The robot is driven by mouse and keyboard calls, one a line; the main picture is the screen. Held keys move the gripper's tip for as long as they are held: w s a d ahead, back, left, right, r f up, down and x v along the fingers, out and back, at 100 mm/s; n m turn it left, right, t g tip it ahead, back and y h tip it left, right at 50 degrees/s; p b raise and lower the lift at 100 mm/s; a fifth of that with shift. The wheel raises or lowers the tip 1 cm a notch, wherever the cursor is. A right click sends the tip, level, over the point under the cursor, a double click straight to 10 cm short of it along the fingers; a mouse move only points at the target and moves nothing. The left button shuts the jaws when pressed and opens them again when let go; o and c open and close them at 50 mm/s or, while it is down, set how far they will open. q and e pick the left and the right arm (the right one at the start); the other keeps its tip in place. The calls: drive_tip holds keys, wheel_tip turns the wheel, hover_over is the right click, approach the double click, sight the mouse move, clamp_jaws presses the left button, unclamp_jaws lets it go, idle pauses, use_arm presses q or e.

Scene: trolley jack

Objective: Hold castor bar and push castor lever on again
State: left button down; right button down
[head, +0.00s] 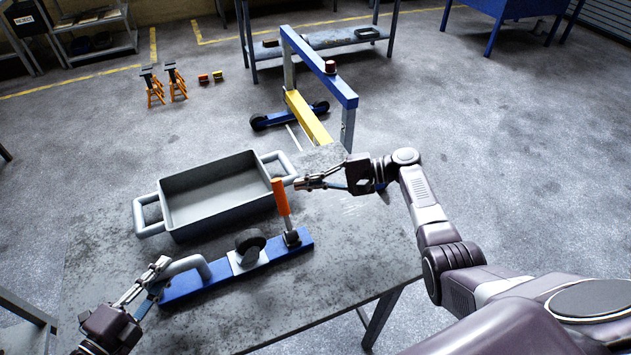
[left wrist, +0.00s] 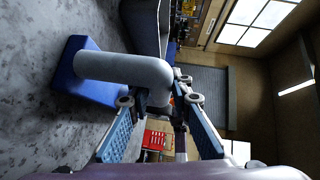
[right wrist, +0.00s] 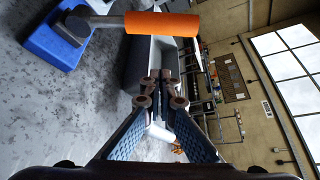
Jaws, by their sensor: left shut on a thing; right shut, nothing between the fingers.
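The blue castor bar (head: 180,288) lies on the metal table, with a grey bent handle (head: 192,266) at its left end and a dark castor wheel (head: 251,244) in the middle. The castor lever, with an orange grip (head: 281,198), stands nearly upright at the bar's right end. My left gripper (head: 160,268) is shut on the grey handle, which also shows between its fingers in the left wrist view (left wrist: 125,72). My right gripper (head: 300,184) is shut and empty, just right of the lever's top. In the right wrist view the orange grip (right wrist: 163,23) lies beyond the fingertips (right wrist: 160,76).
A grey tray (head: 215,190) with two side handles stands behind the bar on the table (head: 330,255). A blue and yellow crane-like frame (head: 310,118) stands beyond the table. Two orange jack stands (head: 176,80) are on the floor. The table's right front is clear.

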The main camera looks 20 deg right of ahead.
drive_tip(key=shift+s+a+r, duration=0.15)
drive_tip(key=shift+s+a, duration=0.1)
drive_tip(key=shift+a, duration=0.55)
drive_tip(key=shift+s+a+r, duration=0.1)
drive_tip(key=shift+s+a, duration=0.2)
drive_tip(key=shift+a, duration=0.5)
drive_tip(key=shift+s+a+r, duration=0.15)
drive_tip(key=shift+s+a, duration=0.1)
drive_tip(key=shift+a, duration=0.55)
drive_tip(key=shift+s, duration=0.1)
drive_tip(key=s+r+n+t+y, duration=0.1)
drive_tip(key=s+n+t+y, duration=0.1)
drive_tip(key=s+n, duration=0.4)
drive_tip(key=shift+s+d+r+y, duration=0.2)
drive_tip(key=shift+s+d+y, duration=0.3)
drive_tip(key=shift+s, duration=1.9)
use_arm(q)
drive_tip(key=shift+f, duration=0.1)
use_arm(e)
drive_tip(key=shift+a, duration=0.15)
